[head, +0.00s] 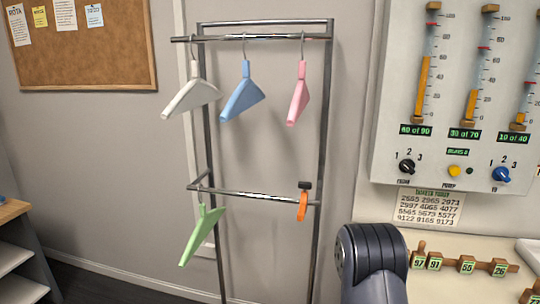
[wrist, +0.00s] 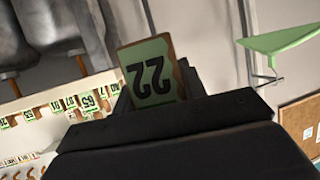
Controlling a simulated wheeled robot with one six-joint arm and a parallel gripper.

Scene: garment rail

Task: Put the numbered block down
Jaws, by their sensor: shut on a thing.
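The numbered block (wrist: 148,62) is green-faced with brown wood edges. It shows a black 22, upside down, in the wrist view. My gripper (wrist: 158,98) is shut on it; the dark jaws hide its lower part. In the head view my arm rises at the bottom, right of the rail, and I cannot make out the jaws or the held block there.
Numbered blocks (head: 466,265) sit in a row below the gauge panel (head: 455,100) at right. The garment rail (head: 258,193) carries white, blue and pink hangers above, green and orange below. A shelf unit (head: 12,212) stands at left.

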